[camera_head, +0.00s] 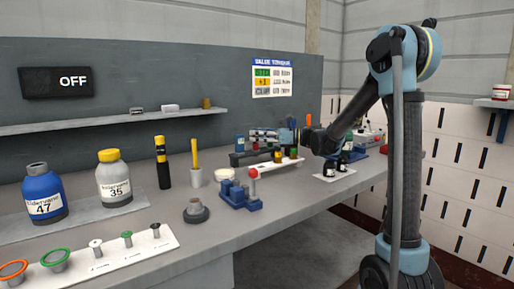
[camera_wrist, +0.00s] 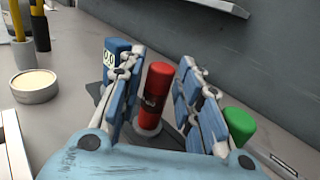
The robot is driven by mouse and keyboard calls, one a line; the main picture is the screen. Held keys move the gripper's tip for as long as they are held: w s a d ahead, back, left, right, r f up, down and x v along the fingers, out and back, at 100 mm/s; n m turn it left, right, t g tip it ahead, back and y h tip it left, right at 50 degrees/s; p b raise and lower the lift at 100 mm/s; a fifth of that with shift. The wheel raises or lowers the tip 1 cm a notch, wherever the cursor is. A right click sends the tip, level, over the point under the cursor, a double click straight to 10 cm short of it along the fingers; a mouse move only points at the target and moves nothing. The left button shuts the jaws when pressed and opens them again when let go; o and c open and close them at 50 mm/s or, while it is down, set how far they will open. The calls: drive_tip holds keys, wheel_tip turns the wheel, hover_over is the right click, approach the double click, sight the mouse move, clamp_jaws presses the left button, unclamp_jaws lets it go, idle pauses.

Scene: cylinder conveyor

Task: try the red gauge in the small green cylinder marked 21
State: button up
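In the wrist view a red upright cylindrical piece (camera_wrist: 155,95) with a dark label, likely the red gauge, stands in a grey round base. My gripper (camera_wrist: 163,62) is open, with its blue-padded fingers on either side of the red piece and gaps visible. A green cylinder (camera_wrist: 240,122) is just outside the right finger; no number on it is readable. A blue cylinder (camera_wrist: 114,55) with a partly hidden number label stands beyond the left finger. In the head view my gripper (camera_head: 308,138) is small, above the back of the bench, and I cannot make out a 21 anywhere.
A blue bottle marked 47 (camera_head: 43,195) and a grey bottle marked 35 (camera_head: 113,180) stand on the left. A white rack (camera_head: 110,262) holds ring and plug pieces in front. A blue stand (camera_head: 238,195) and a pale round dish (camera_wrist: 35,86) are nearby. A shelf (camera_head: 120,120) runs along the wall.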

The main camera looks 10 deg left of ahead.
drive_tip(key=shift+a, duration=0.5)
drive_tip(key=shift+c, duration=0.6)
clamp_jaws()
drive_tip(key=shift+r, duration=0.1)
wheel_tip(320, 180, up, 10)
drive_tip(key=shift+f, duration=0.25)
drive_tip(key=shift+d+r, duration=0.1)
drive_tip(key=shift+r, duration=0.05)
